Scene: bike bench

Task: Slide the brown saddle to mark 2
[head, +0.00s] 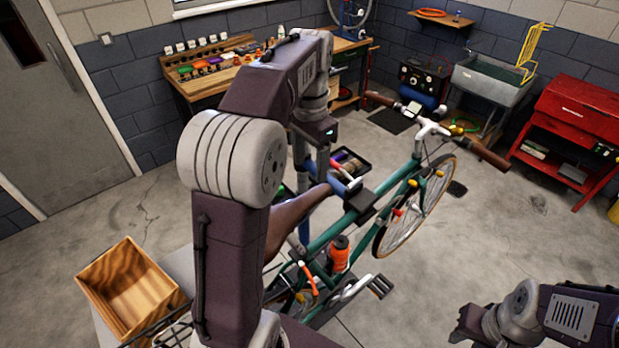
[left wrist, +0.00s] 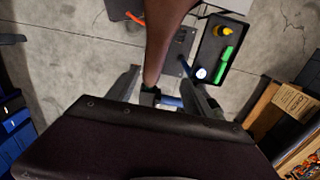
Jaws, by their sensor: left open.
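The brown saddle (head: 298,216) sits over the green bicycle's frame (head: 335,229), partly hidden behind my left arm. Its narrow nose points toward the handlebar. My left gripper (head: 311,163) is open and points down near the saddle nose. In the left wrist view the saddle (left wrist: 166,32) narrows down to between the open fingers of that gripper (left wrist: 165,84); I cannot tell whether they touch it. My right gripper (head: 466,325) is at the lower right, away from the bicycle, and its jaw opening is unclear. I cannot make out mark 2.
A dark tray (head: 351,160) with small items lies beside the bicycle; it also shows in the left wrist view (left wrist: 210,78). A blue clamp (head: 345,187) is by the frame just ahead of the saddle nose. A wooden box (head: 127,285) stands at lower left. Open floor lies right.

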